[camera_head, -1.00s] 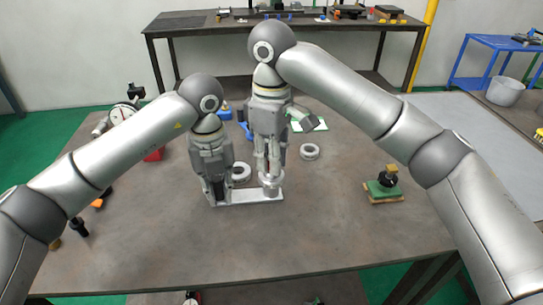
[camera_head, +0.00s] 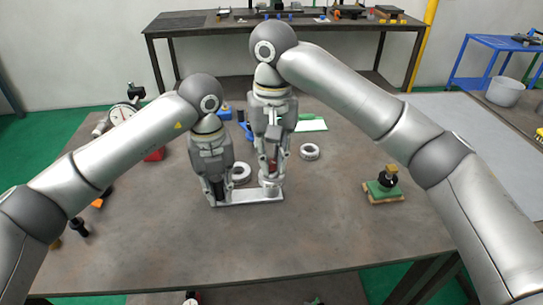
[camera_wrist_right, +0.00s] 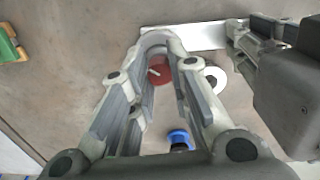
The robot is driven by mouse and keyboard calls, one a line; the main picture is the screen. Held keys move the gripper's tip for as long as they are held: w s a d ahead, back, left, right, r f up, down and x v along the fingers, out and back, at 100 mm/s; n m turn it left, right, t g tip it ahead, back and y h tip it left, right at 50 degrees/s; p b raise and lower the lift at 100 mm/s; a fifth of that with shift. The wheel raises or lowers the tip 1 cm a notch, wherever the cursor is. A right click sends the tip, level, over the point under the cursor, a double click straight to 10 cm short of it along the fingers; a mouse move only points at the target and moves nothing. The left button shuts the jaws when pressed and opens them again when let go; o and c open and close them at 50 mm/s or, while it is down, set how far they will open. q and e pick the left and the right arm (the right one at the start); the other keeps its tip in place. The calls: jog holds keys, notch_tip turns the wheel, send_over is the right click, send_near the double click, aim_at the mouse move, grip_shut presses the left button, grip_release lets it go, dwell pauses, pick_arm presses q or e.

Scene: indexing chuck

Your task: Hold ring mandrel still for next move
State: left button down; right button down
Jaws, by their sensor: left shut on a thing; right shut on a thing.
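A pale flat plate (camera_head: 240,198) lies on the bench. A round grey piece (camera_head: 270,187), which I take for the ring mandrel, stands at its right end. My right gripper (camera_head: 269,180) points down and is shut on that piece. In the right wrist view its fingers (camera_wrist_right: 157,45) reach down around the piece, and a red round part (camera_wrist_right: 160,70) shows between them. My left gripper (camera_head: 217,196) points down at the plate's left end and is shut on a dark part there, mostly hidden by its fingers. It also shows in the wrist view (camera_wrist_right: 238,38).
A light ring (camera_head: 240,173) lies just behind the plate, another ring (camera_head: 309,151) to its right. A green block with a black knob (camera_head: 386,186) stands at right. A dial gauge (camera_head: 121,115) is at the back left.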

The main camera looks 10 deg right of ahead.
aim_at(273, 162)
jog(key=m, duration=0.5)
jog(key=shift+m, duration=0.3)
jog(key=m, duration=0.5)
jog(key=shift+d, duration=0.1)
jog(key=shift+m, duration=0.3)
jog(key=c, duration=1.3)
grip_release()
notch_tip(273, 162, up, 12)
